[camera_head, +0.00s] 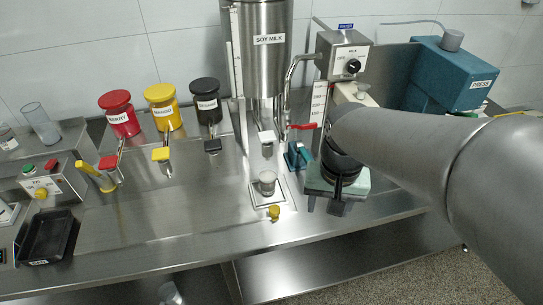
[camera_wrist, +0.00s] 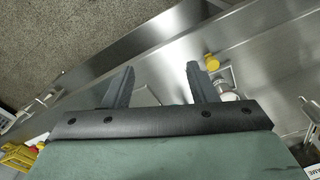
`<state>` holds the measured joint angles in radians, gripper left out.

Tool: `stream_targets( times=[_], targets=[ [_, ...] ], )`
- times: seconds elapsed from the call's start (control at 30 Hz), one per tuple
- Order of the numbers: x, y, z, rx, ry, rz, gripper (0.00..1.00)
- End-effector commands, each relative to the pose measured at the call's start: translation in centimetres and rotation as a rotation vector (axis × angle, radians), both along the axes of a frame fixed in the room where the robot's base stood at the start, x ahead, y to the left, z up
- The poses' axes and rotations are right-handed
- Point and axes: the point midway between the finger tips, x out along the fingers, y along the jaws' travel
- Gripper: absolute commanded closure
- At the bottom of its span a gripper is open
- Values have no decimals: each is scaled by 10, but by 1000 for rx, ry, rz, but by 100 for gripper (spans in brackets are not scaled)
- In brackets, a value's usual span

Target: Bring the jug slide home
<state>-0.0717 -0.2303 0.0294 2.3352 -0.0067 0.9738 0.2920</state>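The jug slide (camera_head: 284,203) looks like a small pale plate on the steel counter, below the SOY MILK vessel, with a yellow knob (camera_head: 274,212) at its front. A small grey jug (camera_head: 266,182) stands upright on it. My gripper (camera_head: 324,207) is right of the knob, fingers apart and empty. In the wrist view my gripper (camera_wrist: 160,72) is open over bare steel. The knob (camera_wrist: 212,62) shows just right of the right finger, apart from it as far as I can tell, and the jug (camera_wrist: 227,89) is partly hidden behind that finger.
The SOY MILK vessel (camera_head: 264,60) and its spout (camera_head: 267,138) stand above the jug. A teal block (camera_head: 298,157) and red lever (camera_head: 302,126) are right of it. A black tray (camera_head: 47,236) is far left. The counter's front left is clear.

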Motion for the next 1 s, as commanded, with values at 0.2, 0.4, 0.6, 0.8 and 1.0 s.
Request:
stream_targets(
  times=[0.2, 0.4, 0.6, 0.8, 1.0],
  targets=[
    [96, 67, -12, 10, 44, -229, 48],
    [133, 103, -21, 17, 61, -354, 48],
    [136, 106, -37, 16, 66, -370, 48],
    [134, 106, -76, 15, 69, -369, 48],
    [134, 106, -121, 15, 69, -369, 48]
  ],
)
